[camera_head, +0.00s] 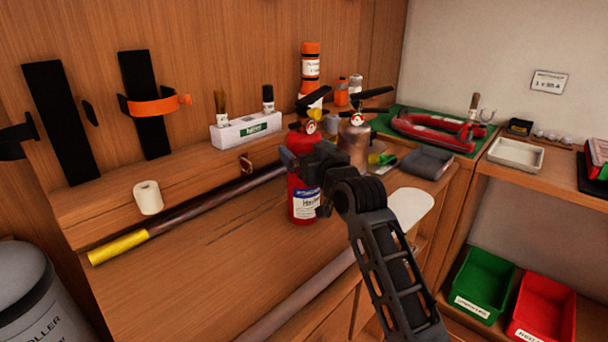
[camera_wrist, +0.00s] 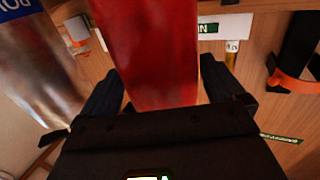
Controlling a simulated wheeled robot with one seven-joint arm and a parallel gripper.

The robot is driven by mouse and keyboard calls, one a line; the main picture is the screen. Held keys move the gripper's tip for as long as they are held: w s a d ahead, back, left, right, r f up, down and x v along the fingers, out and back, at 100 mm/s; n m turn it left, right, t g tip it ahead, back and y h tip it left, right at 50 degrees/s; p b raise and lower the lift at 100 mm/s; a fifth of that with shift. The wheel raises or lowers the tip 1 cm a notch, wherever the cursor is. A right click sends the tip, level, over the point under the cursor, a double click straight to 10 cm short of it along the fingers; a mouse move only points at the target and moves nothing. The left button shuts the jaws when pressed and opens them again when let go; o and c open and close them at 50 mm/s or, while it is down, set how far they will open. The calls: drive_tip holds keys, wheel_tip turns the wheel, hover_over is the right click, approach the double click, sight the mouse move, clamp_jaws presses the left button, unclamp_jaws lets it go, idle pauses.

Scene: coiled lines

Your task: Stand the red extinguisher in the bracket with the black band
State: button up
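The red extinguisher (camera_head: 305,202) is upright over the worktop, with a white and blue label and a black lever on top. I cannot tell whether its base touches the wood. My gripper (camera_head: 302,165) has its fingers on both sides of the red body, against it. In the wrist view the red body (camera_wrist: 155,55) fills the space between the fingers (camera_wrist: 162,88). The bracket with the black band (camera_head: 62,122) is a dark backplate on the wooden wall at the left, empty, its black clasp ends spread to either side.
A second bracket (camera_head: 139,78) has an orange band. A copper-coloured extinguisher (camera_head: 354,148) stands close behind the red one.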

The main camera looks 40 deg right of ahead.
clamp_jaws()
drive_tip(key=shift+r, duration=0.35)
idle(0.5)
